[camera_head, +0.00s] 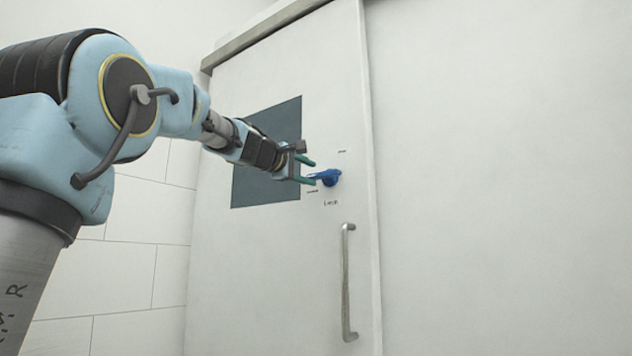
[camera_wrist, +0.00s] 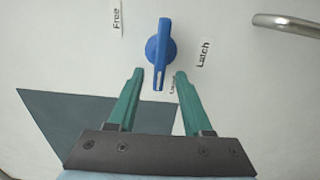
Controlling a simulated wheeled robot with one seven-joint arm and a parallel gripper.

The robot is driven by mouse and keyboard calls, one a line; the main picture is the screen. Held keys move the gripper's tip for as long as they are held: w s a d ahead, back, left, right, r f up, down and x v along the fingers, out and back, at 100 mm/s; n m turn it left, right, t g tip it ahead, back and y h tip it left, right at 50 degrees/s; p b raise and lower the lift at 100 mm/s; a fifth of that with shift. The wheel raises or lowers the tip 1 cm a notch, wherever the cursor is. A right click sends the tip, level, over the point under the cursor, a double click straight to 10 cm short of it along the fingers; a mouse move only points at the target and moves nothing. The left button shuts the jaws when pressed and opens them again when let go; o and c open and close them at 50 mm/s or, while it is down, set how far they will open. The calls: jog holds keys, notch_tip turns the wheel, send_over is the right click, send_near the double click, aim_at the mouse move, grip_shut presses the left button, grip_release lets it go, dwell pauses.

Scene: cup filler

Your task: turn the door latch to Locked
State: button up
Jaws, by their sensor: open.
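The blue door latch (camera_head: 331,177) is a round knob with a lever on the white door. In the head view the lever points left, toward my gripper (camera_head: 312,172). In the wrist view the latch (camera_wrist: 160,48) shows its lever running down, with a white mark at its tip. My gripper (camera_wrist: 159,73) is open, its two green fingers on either side of the lever tip with gaps visible; depth and contact are unclear. Labels "Free" (camera_wrist: 116,17) and "Latch" (camera_wrist: 204,53) stand around the knob. A third small label (camera_wrist: 172,86) near the lever tip is partly covered and unreadable.
A vertical metal door handle (camera_head: 347,283) is below the latch; it also shows at the wrist view's upper right (camera_wrist: 287,24). A dark window panel (camera_head: 268,152) lies behind my gripper. A rail (camera_head: 262,34) runs above the door. The wall right of the door is bare.

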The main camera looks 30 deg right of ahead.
jog(key=b+v, duration=0.1)
jog(key=v, duration=0.5)
jog(key=shift+a, duration=0.2)
jog(key=shift+s, duration=0.1)
jog(key=w+a+f+y, duration=0.2)
jog(key=a+f, duration=0.1)
jog(key=f, duration=0.6)
jog(key=w+a+f+y, duration=0.2)
jog(key=w+f+y, duration=0.1)
jog(key=f, duration=0.5)
jog(key=s+a+f+m+g+y, duration=0.1)
jog(key=a+f+y, duration=0.1)
jog(key=a+f, duration=0.35)
jog(key=a+f+g+y, duration=0.1)
jog(key=a+f, duration=0.1)
jog(key=f, duration=0.7)
jog(key=s+a+f+m+y, duration=0.1)
jog(key=a+f+y, duration=0.1)
jog(key=a+f, duration=0.35)
jog(key=s+a+f+m+g+y, duration=0.2)
jog(key=s+a+f+g+y, duration=0.1)
jog(key=s+a+f, duration=0.75)
jog(key=s+a+f+m+g+y, duration=0.25)
jog(key=s+a+f, duration=0.35)
jog(key=f, duration=0.7)
notch_tip(320, 180, up, 14)
jog(key=s+p, duration=0.2)
jog(key=p, duration=1.2)
jog(key=shift+r+m+p, duration=0.2)
jog(key=shift+m+p, duration=0.15)
